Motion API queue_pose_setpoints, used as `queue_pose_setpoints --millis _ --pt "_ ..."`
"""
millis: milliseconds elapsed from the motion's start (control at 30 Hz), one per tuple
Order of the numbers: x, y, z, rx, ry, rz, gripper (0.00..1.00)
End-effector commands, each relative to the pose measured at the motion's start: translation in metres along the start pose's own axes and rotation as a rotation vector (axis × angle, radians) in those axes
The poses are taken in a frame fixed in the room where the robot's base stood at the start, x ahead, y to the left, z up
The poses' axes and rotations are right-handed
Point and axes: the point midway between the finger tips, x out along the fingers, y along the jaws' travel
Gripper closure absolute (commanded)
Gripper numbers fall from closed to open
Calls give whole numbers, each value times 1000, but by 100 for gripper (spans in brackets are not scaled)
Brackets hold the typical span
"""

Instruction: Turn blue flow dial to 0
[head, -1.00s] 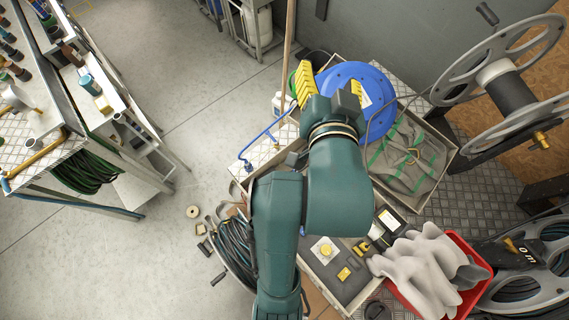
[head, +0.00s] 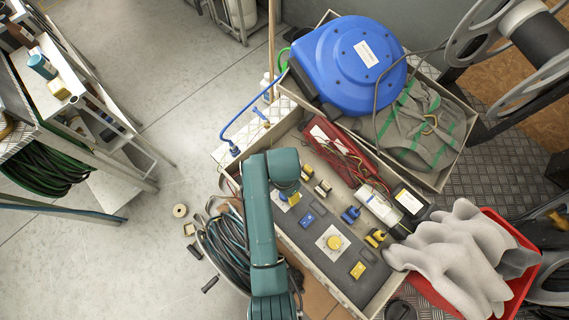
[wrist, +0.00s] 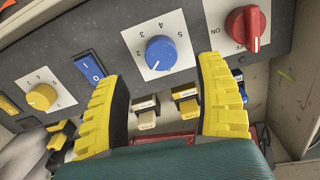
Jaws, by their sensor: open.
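The blue flow dial (wrist: 161,53) sits on a white numbered plate (wrist: 183,40) on the grey panel in the wrist view. A white mark shows low on its face, near the 2; the exact reading is unclear. In the head view only a bit of the blue dial (head: 284,196) shows beside my arm. My gripper (wrist: 158,72) is open, its yellow ribbed fingers spread wide to the left and right below the dial in the picture. Nothing is between the fingers, and they appear apart from the dial. My gripper is hidden under my arm in the head view.
A yellow dial (wrist: 41,96) and a blue rocker switch (wrist: 89,67) lie left of the blue dial; a red knob (wrist: 245,26) lies right. A large blue hose reel (head: 350,65), a red tray (head: 520,240) with gloves and a coiled hose (head: 228,245) surround the panel box.

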Motion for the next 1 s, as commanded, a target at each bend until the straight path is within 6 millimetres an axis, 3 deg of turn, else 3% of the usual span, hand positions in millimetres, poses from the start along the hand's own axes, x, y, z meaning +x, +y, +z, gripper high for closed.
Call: queue_pose_setpoints --millis 100,300,667,1000 --pt "32 0 0 0 -1 1 30" --pt "63 0 0 -1 1 -1 30" --pt "70 0 0 -1 1 -1 29" --pt "70 0 0 -1 1 -1 94"
